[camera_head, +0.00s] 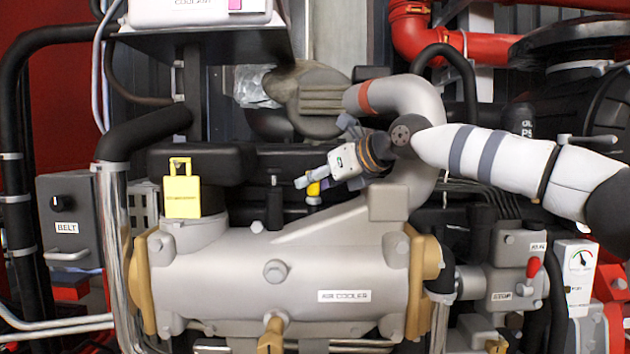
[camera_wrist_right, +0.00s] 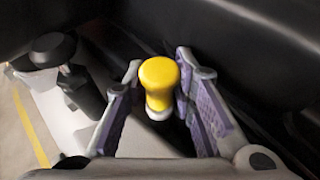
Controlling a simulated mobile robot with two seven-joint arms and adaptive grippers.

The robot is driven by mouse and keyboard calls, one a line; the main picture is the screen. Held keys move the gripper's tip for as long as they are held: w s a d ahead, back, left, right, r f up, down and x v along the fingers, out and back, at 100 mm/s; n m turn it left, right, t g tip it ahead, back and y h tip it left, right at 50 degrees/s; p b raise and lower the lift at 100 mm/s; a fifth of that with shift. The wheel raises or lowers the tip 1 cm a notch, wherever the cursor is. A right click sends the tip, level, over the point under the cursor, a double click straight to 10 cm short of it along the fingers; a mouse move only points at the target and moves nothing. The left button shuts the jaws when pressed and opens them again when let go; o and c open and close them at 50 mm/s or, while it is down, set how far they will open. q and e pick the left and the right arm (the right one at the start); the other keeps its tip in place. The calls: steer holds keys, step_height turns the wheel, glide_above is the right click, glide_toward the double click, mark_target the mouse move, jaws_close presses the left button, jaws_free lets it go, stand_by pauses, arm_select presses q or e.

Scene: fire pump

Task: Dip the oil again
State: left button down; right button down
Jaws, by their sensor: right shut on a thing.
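The oil dipstick shows as a yellow rounded handle (camera_wrist_right: 159,82) in the right wrist view, with a pale collar below it. In the head view a small part of the yellow handle (camera_head: 313,189) shows below my right gripper (camera_head: 309,183). My right gripper, with purple pads (camera_wrist_right: 161,88), is shut on the dipstick, one finger on each side of the handle. In the head view the gripper is behind the grey air cooler (camera_head: 275,272), with my arm coming in from the right. The dipstick's lower part is hidden. My left gripper is not in view.
A yellow lifting-type cap (camera_head: 183,195) stands on the cooler's left end. A box marked BELT (camera_head: 66,225) is at the far left. Black pipes and hoses crowd the space around the gripper.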

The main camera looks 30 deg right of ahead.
steer(key=shift+f, duration=0.6)
steer(key=c, duration=1.5)
jaws_free()
steer(key=shift+o, duration=0.4)
steer(key=shift+r, duration=0.15)
steer(key=shift+s+r, duration=0.1)
steer(key=shift+r, duration=0.1)
steer(key=v, duration=1.1)
steer(key=shift+s+d+r, duration=0.1)
steer(key=shift+s, duration=0.2)
